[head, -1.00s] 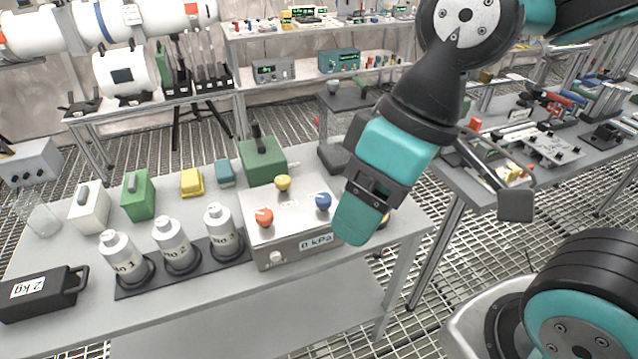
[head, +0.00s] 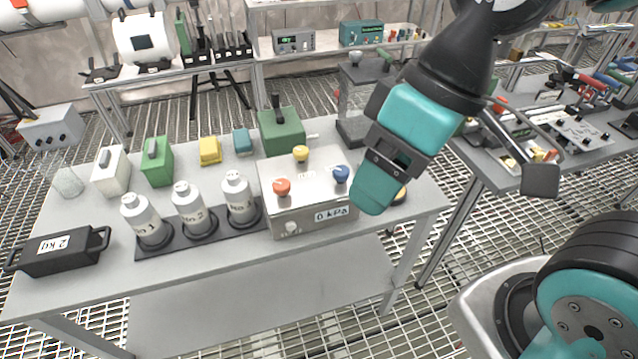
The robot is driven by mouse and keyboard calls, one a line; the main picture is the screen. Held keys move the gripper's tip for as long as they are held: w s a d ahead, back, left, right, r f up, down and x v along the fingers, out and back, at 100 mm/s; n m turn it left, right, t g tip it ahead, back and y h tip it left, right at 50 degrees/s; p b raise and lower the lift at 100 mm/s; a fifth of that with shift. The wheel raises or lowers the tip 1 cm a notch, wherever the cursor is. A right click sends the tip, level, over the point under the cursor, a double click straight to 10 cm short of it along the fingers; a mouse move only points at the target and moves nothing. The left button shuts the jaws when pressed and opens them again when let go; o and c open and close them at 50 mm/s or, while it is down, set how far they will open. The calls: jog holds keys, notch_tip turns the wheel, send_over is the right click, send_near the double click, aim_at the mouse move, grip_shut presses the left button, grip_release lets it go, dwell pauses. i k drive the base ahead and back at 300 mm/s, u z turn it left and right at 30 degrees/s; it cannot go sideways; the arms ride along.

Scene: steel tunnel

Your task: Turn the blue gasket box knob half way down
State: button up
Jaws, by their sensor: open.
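The gasket box (head: 318,223) is a steel box with a "0 kPa" label on its front, at the front right of the grey bench. On top are a blue knob (head: 341,174) at the right, a red knob (head: 282,187) at the left and a yellow knob (head: 300,153) behind. A small pale knob (head: 291,228) is on the front. My gripper (head: 376,188) is open and empty, pointing down just right of the blue knob and apparently nearer the camera. It hides part of the box's right side. The gap between its fingers is hard to see.
Several white numbered bottles (head: 190,207) stand in a dark rack left of the box. A green box (head: 282,131) stands behind it. A black 2 kg weight (head: 57,250) lies at the left. A glass-sided apparatus (head: 362,105) is behind my gripper. The bench front strip is clear.

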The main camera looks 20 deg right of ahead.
aim_at(340, 173)
jog(key=z, duration=1.75)
jog(key=k, duration=0.85)
jog(key=u, duration=1.7)
jog(key=i, duration=0.5)
